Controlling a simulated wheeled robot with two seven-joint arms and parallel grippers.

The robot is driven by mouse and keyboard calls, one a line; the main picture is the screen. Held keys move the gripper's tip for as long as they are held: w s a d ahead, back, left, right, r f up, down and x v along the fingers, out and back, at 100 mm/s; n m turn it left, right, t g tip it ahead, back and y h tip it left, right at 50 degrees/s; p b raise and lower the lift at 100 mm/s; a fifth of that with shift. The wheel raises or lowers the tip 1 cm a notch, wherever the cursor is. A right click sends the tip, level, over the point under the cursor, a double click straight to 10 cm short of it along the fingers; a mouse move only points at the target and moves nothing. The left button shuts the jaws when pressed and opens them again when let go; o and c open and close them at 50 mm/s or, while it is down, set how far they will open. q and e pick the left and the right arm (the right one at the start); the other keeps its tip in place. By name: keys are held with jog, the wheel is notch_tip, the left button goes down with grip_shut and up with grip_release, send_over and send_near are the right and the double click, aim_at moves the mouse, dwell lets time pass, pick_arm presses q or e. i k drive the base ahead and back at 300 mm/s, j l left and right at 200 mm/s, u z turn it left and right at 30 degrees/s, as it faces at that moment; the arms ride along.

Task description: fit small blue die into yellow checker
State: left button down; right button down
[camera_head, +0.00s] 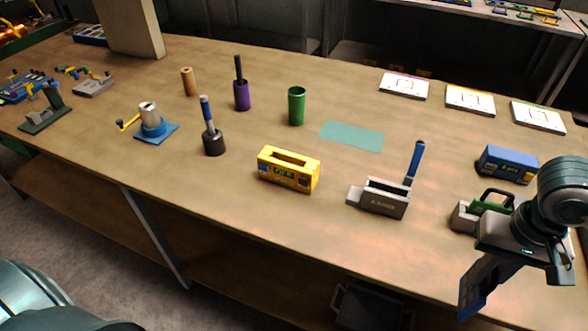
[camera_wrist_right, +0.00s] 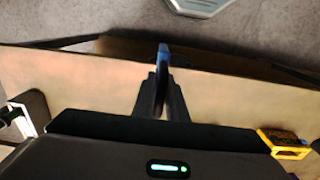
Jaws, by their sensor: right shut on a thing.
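The yellow checker (camera_head: 288,176) stands upright near the front middle of the table, with an open slot in its top and a small green display on its front. It also shows at the right of the right wrist view (camera_wrist_right: 285,146). My right gripper (camera_head: 484,270) is at the right of the head view, beyond the table's front edge, well to the right of the checker. It is shut on a thin dark-blue plate, the small blue die (camera_head: 471,294), which hangs tilted. In the wrist view the die (camera_wrist_right: 163,58) shows edge-on between the fingers. My left gripper is out of view.
A grey slotted holder (camera_head: 378,201) with a blue-handled tool stands between checker and gripper. A green-handled grey device (camera_head: 484,212) and a blue box (camera_head: 508,165) are near my right arm.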

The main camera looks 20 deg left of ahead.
aim_at(288, 167)
jog(key=u, duration=2.45)
jog(key=l, duration=0.9)
